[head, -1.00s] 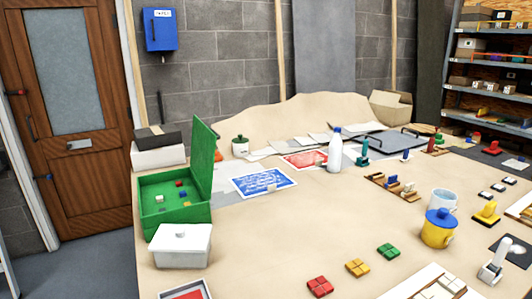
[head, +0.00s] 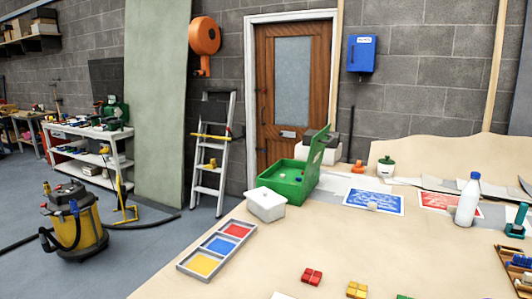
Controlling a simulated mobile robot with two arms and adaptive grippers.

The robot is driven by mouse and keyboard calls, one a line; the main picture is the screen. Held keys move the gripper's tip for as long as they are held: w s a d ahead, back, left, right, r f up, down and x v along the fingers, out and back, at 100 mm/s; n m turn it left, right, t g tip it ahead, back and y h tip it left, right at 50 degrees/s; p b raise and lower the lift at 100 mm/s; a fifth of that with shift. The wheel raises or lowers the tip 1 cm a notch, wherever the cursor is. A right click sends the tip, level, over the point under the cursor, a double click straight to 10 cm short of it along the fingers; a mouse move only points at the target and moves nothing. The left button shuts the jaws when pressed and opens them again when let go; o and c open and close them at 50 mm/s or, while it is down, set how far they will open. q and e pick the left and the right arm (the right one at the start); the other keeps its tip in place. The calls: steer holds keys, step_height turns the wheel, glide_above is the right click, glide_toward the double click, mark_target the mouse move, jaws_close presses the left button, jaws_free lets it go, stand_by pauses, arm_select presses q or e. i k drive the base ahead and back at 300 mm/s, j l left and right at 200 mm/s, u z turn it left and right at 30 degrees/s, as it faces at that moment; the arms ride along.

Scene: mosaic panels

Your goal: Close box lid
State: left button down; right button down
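The green box (head: 282,185) stands at the far left part of the table, behind the white lidded container. Its green lid (head: 320,147) is open and stands upright along the box's right side. A few small coloured pieces lie inside the box. Neither of my grippers shows in the head view.
A white lidded container (head: 266,205) stands in front of the box. A tray with red, blue and yellow sections (head: 221,246) lies near the table's left edge. A blue printed sheet (head: 373,201) and a white bottle (head: 468,199) are to the right. The table's middle is clear.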

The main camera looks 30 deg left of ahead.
mark_target(319, 141)
steer(key=l+u, duration=0.1)
steer(key=u, duration=0.6)
steer(key=i+j+u, duration=0.2)
steer(key=j, duration=0.25)
steer(key=j+u, duration=0.15)
steer(key=j, duration=0.3)
steer(key=i+j+u, duration=0.3)
steer(key=j+u, duration=0.2)
steer(key=i+j+u, duration=0.75)
steer(key=u, duration=0.2)
steer(key=i+j, duration=0.15)
steer(key=i, duration=0.3)
steer(key=i+j+z, duration=0.15)
steer(key=i, duration=0.25)
steer(key=i+l+z, duration=0.15)
steer(key=z, duration=0.25)
steer(key=i+z, duration=0.75)
steer(key=i+j+z, duration=0.1)
steer(key=z, duration=0.3)
steer(key=i, duration=0.05)
